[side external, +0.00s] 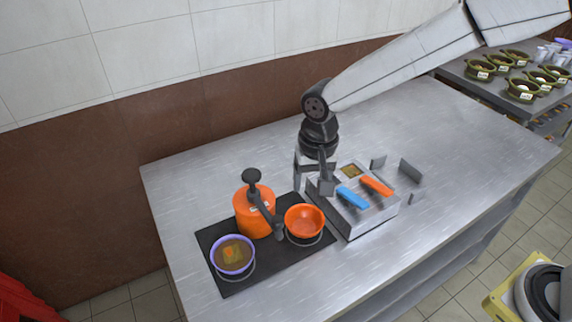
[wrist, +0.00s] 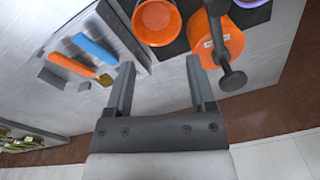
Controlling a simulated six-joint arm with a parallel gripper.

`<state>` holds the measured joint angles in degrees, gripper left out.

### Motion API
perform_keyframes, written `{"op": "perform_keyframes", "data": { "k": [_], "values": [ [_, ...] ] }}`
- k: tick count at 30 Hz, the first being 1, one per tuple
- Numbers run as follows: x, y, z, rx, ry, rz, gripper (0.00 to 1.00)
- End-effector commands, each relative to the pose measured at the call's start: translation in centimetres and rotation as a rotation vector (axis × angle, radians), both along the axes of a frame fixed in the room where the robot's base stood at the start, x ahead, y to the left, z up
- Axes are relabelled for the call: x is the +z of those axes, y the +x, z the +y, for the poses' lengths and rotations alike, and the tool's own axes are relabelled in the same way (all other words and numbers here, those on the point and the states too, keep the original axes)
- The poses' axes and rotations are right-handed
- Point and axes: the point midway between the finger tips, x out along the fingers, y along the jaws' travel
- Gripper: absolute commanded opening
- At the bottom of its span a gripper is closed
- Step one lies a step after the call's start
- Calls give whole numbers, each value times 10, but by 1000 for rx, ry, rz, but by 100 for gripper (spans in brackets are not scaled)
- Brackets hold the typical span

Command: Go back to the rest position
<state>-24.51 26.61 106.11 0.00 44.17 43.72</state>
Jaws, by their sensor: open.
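My gripper (side external: 314,185) is open and empty, pointing down above the steel table at the left back edge of the metal box. In the wrist view its two fingers (wrist: 160,85) stand wide apart with nothing between them. An orange pot (side external: 254,212) with a black pump-like top stands on the black mat, to the left of my gripper. An orange bowl (side external: 304,222) sits in a ring holder in front of my gripper. A purple-rimmed bowl (side external: 233,256) with brown contents and orange bits sits in another ring holder at the mat's left end.
The metal box (side external: 352,217) carries a blue handle (side external: 352,198) and an orange handle (side external: 377,186). Small metal plates (side external: 411,169) stand to its right. The black mat (side external: 233,287) lies at the table's front left. The steel table (side external: 460,140) is clear at the right and back.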

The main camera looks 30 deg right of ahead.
Motion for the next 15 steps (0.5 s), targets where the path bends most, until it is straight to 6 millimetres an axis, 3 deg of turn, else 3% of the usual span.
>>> {"op": "perform_keyframes", "data": {
  "k": [1, 6, 15],
  "values": [
    [2, -4, -18, 14, 2, -12, 71],
    [3, -24, -70, 91, 2, -56, 71],
    [-1, -78, -146, 225, -28, -134, 71]
  ]
}}
